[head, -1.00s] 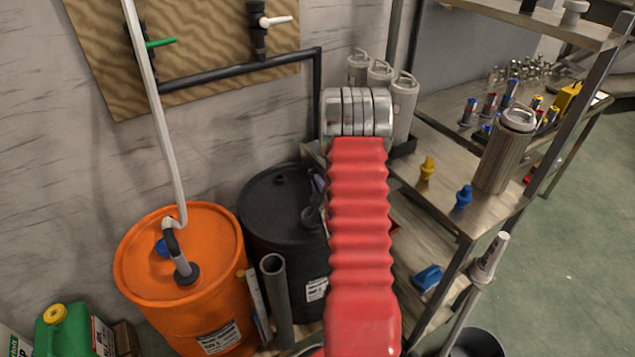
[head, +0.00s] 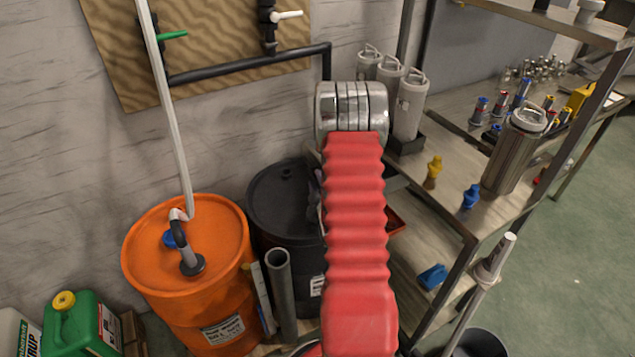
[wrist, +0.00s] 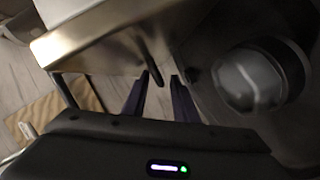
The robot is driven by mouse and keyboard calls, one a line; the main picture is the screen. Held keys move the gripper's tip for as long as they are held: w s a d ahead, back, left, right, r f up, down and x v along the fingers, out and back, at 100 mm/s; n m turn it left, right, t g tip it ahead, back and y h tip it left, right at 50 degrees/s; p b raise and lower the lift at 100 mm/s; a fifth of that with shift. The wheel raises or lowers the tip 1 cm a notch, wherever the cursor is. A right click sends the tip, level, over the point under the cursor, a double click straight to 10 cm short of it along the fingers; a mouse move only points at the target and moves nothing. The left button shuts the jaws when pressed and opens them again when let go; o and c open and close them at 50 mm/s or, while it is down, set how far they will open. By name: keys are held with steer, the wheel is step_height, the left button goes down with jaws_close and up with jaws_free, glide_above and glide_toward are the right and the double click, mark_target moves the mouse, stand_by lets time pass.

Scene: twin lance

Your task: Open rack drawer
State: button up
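In the wrist view, a metallic box-like front (wrist: 110,40), which looks like the rack drawer, fills the upper middle. A dark bar-like handle (wrist: 155,66) sticks out from it. My gripper (wrist: 161,76) is open, with its two dark fingers apart. The handle's end is at or just ahead of the gap between the fingertips; I cannot tell whether they touch it. In the head view, my red arm hides most of my gripper and the drawer. A small red edge (head: 396,223) shows just right of the arm, under the shelf.
The metal rack (head: 455,208) stands right of my arm, holding grey canisters (head: 410,105), a steel canister (head: 514,150) and small yellow and blue parts. An orange barrel (head: 190,270) and a black barrel (head: 283,210) stand left. A grey pipe (head: 281,295) stands close to the arm.

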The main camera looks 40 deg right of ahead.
steer(key=v, duration=1.3)
steer(key=shift+s+a, duration=0.25)
steer(key=shift+s, duration=0.05)
stand_by(0.3)
steer(key=w+a+r+m+g+y, duration=0.1)
steer(key=w+a+r+g+y, duration=0.15)
steer(key=a+r, duration=0.5)
steer(key=w+a+r+m+g+y, duration=0.1)
steer(key=w+a+r+y, duration=0.1)
steer(key=w+a+r, duration=0.5)
steer(key=s+a+r+m+g+y, duration=0.1)
steer(key=s+a+r, duration=0.3)
steer(key=s+a, duration=0.6)
steer(key=s+a+r+m+g+y, duration=0.1)
steer(key=s+a+r, duration=0.4)
steer(key=s+a, duration=0.5)
steer(key=shift+s+a+m+g+y, duration=0.3)
steer(key=shift+g+y, duration=0.55)
steer(key=shift+y, duration=0.2)
steer(key=shift+r, duration=0.15)
